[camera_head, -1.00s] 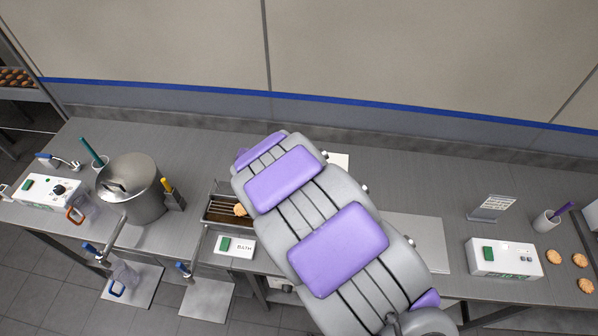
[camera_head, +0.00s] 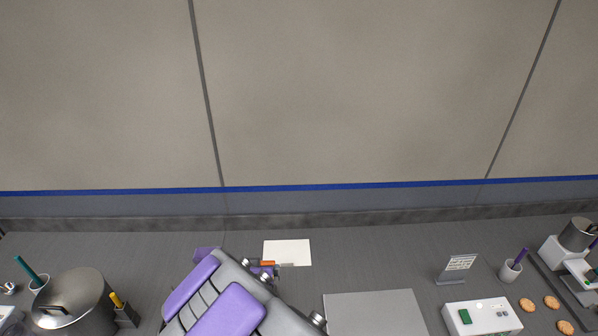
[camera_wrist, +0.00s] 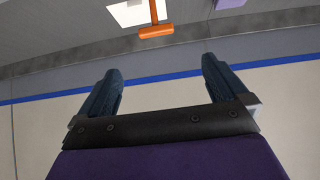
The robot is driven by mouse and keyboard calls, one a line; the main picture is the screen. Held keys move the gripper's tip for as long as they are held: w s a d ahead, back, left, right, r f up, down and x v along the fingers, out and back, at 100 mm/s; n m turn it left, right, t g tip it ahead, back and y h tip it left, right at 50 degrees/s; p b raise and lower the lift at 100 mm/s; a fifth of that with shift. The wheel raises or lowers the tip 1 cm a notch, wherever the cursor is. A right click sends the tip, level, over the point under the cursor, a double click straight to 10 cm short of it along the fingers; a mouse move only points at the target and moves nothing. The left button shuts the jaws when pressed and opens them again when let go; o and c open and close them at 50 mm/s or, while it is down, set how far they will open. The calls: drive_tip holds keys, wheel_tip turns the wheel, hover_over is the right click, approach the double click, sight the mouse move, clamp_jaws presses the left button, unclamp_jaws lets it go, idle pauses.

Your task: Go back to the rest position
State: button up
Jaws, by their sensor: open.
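My gripper (camera_wrist: 161,66) shows in the wrist view with its two dark blue fingers wide apart and nothing between them. The wall and its blue stripe lie behind the fingers. In the head view my purple and grey arm reaches up from the bottom edge over the bench and hides part of it. The fingers cannot be made out there.
A steel pot (camera_head: 75,305) stands left. A grey mat (camera_head: 375,313), white control box (camera_head: 482,317) and several biscuits (camera_head: 527,305) are right.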

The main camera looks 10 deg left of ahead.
drive_tip(key=s+d+g+b, duration=0.2)
drive_tip(key=s+d+b, duration=0.2)
drive_tip(key=d, duration=0.4)
drive_tip(key=s+d+f+m+g+b, duration=0.1)
drive_tip(key=s+d+g+b, duration=0.1)
drive_tip(key=s+d+b, duration=0.3)
drive_tip(key=s+d+m+g+b, duration=0.1)
drive_tip(key=s+d+g+b, duration=0.2)
drive_tip(key=d, duration=0.9)
drive_tip(key=shift+s+d+f+h+b, duration=0.3)
drive_tip(key=shift+s+d+h+b, duration=0.1)
drive_tip(key=shift+s+b, duration=0.75)
drive_tip(key=s+d+g+b, duration=0.1)
drive_tip(key=s+d+b, duration=0.1)
drive_tip(key=s, duration=0.3)
drive_tip(key=s+d+f+g+b, duration=0.1)
drive_tip(key=s+d+b, duration=0.1)
drive_tip(key=s+d, duration=0.2)
drive_tip(key=s+d+f+g+h+b, duration=0.1)
drive_tip(key=s+d, duration=0.3)
drive_tip(key=s, duration=0.4)
drive_tip(key=shift+s+f+m+g+b, duration=0.1)
drive_tip(key=shift+m+g+b, duration=0.2)
drive_tip(key=shift+m+b, duration=0.15)
drive_tip(key=shift+c, duration=0.2)
